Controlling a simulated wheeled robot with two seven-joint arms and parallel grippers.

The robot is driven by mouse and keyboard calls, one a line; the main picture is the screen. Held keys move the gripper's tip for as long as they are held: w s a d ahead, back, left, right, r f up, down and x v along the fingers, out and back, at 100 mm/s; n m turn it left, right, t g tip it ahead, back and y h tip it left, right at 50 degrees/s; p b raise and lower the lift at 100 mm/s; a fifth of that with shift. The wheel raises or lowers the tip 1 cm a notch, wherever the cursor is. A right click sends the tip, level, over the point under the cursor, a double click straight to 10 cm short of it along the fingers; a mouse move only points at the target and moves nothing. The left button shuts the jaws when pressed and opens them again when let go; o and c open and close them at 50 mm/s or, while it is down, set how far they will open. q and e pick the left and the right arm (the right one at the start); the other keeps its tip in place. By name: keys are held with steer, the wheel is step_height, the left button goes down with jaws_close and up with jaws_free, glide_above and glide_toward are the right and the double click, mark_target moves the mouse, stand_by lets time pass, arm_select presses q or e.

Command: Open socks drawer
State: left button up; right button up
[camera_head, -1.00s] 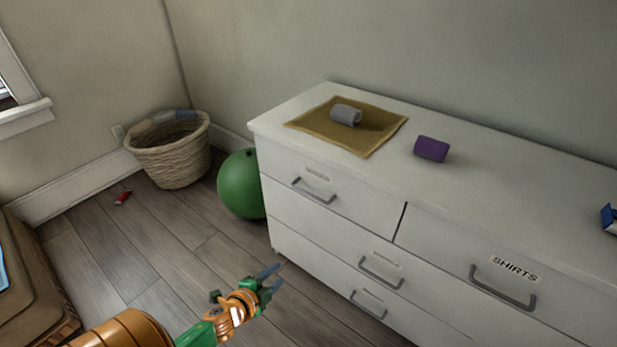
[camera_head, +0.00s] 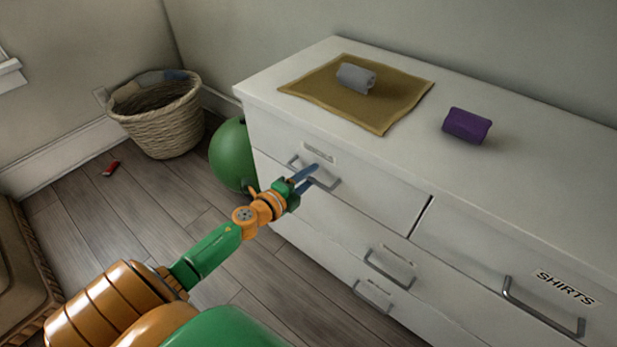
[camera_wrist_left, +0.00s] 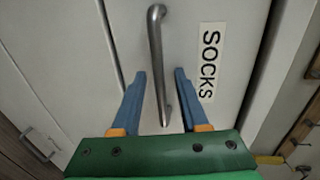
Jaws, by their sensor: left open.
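The socks drawer (camera_head: 375,195) is the upper left drawer of the white dresser, and it looks shut. Its label is too small to read in the head view, but the SOCKS label (camera_wrist_left: 209,62) is clear in the left wrist view. The grey bar handle (camera_wrist_left: 156,50) stands out from the drawer front. My left gripper (camera_head: 305,178) is open at this handle. In the left wrist view its blue fingers (camera_wrist_left: 160,76) lie on either side of the handle's near end, with visible gaps. My right gripper is not in view.
The dresser top holds a tan cloth (camera_head: 320,93) with a grey roll (camera_head: 356,78) on it, and a purple roll (camera_head: 467,125). A green ball (camera_head: 232,155) and a wicker basket (camera_head: 165,125) stand left of the dresser. The SHIRTS drawer (camera_head: 480,265) is to the right.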

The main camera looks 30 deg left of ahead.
arm_select(q)
jaws_close()
stand_by(1.4)
